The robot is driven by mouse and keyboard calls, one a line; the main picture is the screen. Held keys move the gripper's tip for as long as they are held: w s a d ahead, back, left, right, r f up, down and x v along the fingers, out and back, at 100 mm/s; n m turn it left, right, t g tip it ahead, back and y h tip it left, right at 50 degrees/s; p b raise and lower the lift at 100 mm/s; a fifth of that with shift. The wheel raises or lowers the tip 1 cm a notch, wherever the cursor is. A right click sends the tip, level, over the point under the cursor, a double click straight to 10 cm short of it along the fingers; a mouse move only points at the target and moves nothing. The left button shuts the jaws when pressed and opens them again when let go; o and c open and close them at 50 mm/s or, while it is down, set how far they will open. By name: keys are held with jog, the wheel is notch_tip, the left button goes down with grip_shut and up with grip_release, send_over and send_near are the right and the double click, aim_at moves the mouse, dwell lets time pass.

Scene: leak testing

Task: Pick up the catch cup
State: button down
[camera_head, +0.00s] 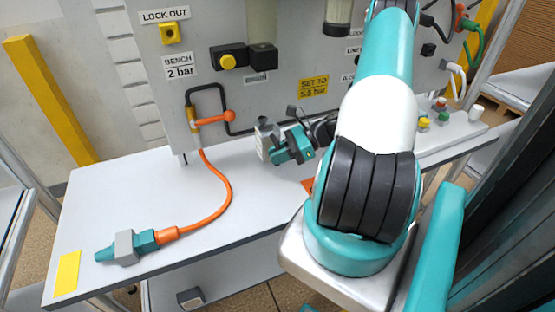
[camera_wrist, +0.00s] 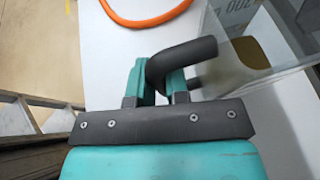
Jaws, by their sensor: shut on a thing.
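The catch cup shows in the wrist view as a clear-walled vessel (camera_wrist: 217,72) with printed marks and a dark grey curved handle (camera_wrist: 185,55). My gripper (camera_wrist: 158,88) is shut on this handle, which passes between its two teal fingers. The cup body lies to the right of the fingers, cut off by the picture edge. In the head view my gripper (camera_head: 290,146) is low over the bench, in front of the panel. A small pale boxy shape at its left side seems to be part of the cup; its details are too small to tell.
The white bench top (camera_head: 110,200) is clear at its left middle. An orange hose (camera_head: 222,205) curves from the panel valve (camera_head: 212,118) to a teal and grey connector (camera_head: 127,245). A yellow patch (camera_head: 67,272) marks the front left corner. Coloured buttons (camera_head: 432,115) stand at right.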

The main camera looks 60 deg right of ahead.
aim_at(278, 142)
jog(key=shift+r+b, duration=0.3)
jog(key=shift+r, duration=3.4)
